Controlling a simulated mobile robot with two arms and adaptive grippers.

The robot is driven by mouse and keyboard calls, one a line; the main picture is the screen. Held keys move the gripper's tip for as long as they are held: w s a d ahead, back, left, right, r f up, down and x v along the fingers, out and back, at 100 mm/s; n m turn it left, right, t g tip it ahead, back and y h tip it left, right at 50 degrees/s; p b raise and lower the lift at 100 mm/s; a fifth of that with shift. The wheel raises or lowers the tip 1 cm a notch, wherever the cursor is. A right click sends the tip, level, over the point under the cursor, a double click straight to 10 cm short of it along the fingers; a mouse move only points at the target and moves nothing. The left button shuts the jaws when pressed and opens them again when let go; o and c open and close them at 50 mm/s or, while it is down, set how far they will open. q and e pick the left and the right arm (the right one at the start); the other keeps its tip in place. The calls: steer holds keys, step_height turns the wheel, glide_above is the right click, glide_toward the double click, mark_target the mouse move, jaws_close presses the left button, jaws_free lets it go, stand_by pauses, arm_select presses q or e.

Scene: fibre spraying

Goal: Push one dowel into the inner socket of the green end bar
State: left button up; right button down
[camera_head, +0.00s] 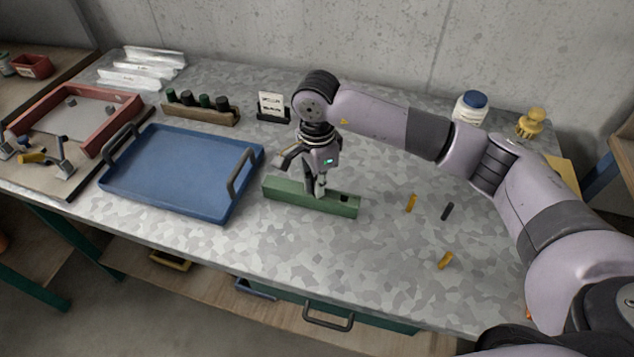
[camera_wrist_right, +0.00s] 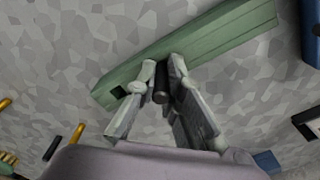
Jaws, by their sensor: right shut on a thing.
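The green end bar (camera_head: 285,196) lies on the table in front of me, and it also crosses the right wrist view (camera_wrist_right: 225,32). One dark square socket (camera_head: 344,198) shows open near its right end. My right gripper (camera_head: 320,190) points down at the bar, left of that socket. In the right wrist view its fingers (camera_wrist_right: 163,80) are closed around a dark dowel (camera_wrist_right: 161,88). The dowel's tip is at the bar, but I cannot tell how deep it sits. The fingers hide the spot under it. My left gripper is not in view.
Orange dowels (camera_head: 411,203) (camera_head: 445,260) and a dark dowel (camera_head: 448,211) lie loose to the right. A blue tray (camera_head: 180,170) stands left of the bar. Behind are a rack of dark-topped bottles (camera_head: 200,110) and a small sign (camera_head: 272,105). Table in front of the bar is clear.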

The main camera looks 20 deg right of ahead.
steer(key=shift+f, duration=0.2)
steer(key=c, duration=1.6)
jaws_free()
steer(key=shift+r, duration=0.15)
step_height(320, 180, up, 12)
